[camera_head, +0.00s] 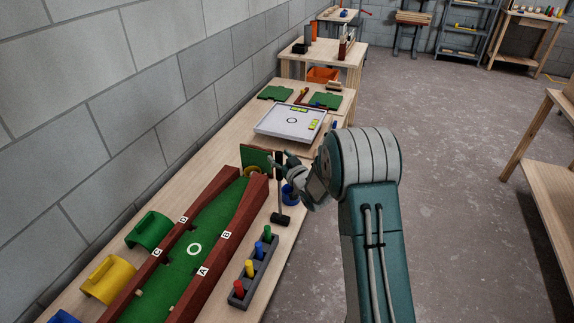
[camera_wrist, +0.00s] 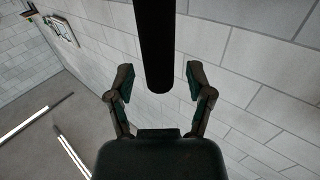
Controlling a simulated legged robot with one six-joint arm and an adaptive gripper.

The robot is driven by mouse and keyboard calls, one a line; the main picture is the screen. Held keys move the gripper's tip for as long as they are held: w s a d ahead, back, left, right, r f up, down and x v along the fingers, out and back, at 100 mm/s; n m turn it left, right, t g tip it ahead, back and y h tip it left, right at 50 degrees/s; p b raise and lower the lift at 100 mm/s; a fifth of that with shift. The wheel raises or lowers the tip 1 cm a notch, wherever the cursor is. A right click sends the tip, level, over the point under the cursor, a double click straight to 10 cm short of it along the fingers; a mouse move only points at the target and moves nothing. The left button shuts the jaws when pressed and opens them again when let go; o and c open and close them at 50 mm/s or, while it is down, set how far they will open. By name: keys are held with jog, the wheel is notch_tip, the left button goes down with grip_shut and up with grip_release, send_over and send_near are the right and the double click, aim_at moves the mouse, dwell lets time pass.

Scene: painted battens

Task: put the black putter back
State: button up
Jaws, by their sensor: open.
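The black putter (camera_head: 281,219) stands upright on the workbench, to the right of the green lane, with its block-shaped head at the bottom. My gripper (camera_head: 286,160) is at the upper part of the putter, over the bench. In the wrist view my gripper (camera_wrist: 159,72) is open, and a thick black bar, seemingly the putter's grip (camera_wrist: 155,45), ends between its two fingers. A gap shows on both sides of the bar. Whether the fingers surround it in depth I cannot tell.
A green putting lane (camera_head: 195,249) with red-brown rails lies left of the putter. A grey rack (camera_head: 255,271) with coloured pegs stands in front. A blue cup (camera_head: 289,194) is close beside my gripper. A white tray (camera_head: 290,123) lies behind. The block wall borders the bench's left.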

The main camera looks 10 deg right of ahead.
jog(key=v, duration=1.1)
jog(key=s+r+m+g+h, duration=0.2)
jog(key=s+r+g+h, duration=0.2)
jog(key=s+r+h, duration=0.55)
jog(key=s+a+r+g+y, duration=0.1)
jog(key=s+g, duration=0.1)
jog(key=s, duration=0.6)
jog(key=s+a+r+m+g+y, duration=0.1)
jog(key=s+r+g, duration=0.1)
jog(key=s, duration=0.6)
jog(key=s+a+r+g+y, duration=0.1)
jog(key=s+r+g+y, duration=0.1)
jog(key=s, duration=0.6)
jog(key=shift+s+a+r+m+g, duration=0.2)
jog(key=shift+s+a+m+g, duration=0.1)
jog(key=shift+g, duration=0.5)
